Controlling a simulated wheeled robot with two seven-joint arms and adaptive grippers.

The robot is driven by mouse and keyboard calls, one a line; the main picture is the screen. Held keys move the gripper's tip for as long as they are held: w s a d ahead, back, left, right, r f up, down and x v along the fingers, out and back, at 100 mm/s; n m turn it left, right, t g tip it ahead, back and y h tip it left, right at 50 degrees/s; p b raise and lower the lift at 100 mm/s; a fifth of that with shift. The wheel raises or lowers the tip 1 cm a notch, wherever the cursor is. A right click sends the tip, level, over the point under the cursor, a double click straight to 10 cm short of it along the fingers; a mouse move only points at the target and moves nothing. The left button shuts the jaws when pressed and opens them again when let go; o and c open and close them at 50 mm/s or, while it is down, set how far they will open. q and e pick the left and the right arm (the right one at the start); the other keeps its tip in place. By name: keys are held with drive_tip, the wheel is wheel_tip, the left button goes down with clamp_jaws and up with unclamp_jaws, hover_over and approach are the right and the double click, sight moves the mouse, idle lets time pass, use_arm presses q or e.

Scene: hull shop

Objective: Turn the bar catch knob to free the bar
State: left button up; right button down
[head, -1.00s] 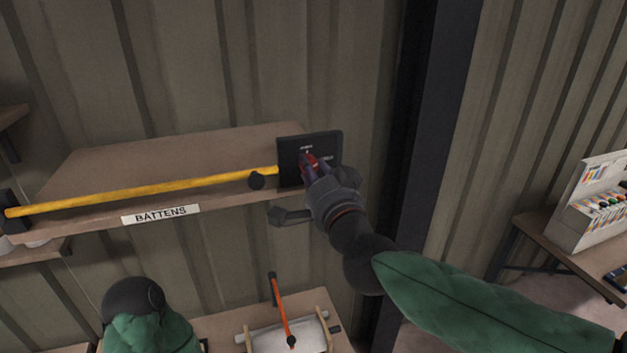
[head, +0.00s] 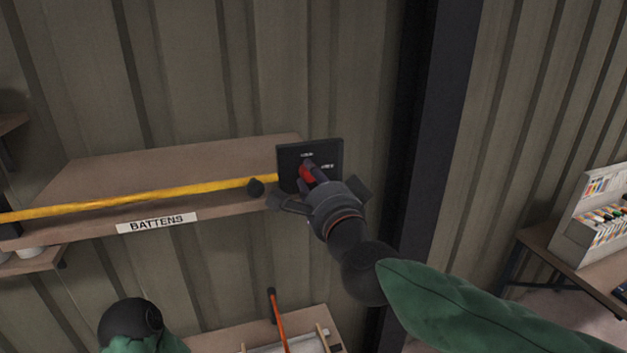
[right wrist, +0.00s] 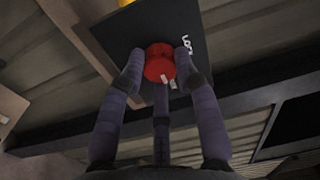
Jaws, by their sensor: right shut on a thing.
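The red bar catch knob (head: 306,173) sits on a black plate (head: 329,154) at the right end of the shelf. The plate carries small white lettering. In the right wrist view the knob (right wrist: 159,63) is between the fingers of my right gripper (right wrist: 158,70), which is shut on it. My right gripper (head: 312,178) hides part of the knob in the head view. The yellow bar (head: 150,194) runs along the shelf front to the black plate. My left gripper is not clearly in view; only a dark rounded part of my left arm shows at the bottom.
Below is a bench with an orange-handled tool (head: 278,315). A rack of coloured items (head: 606,215) stands at right.

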drive_tip(key=shift+f, duration=0.15)
drive_tip(key=c, duration=0.9)
unclamp_jaws()
drive_tip(key=v, duration=1.2)
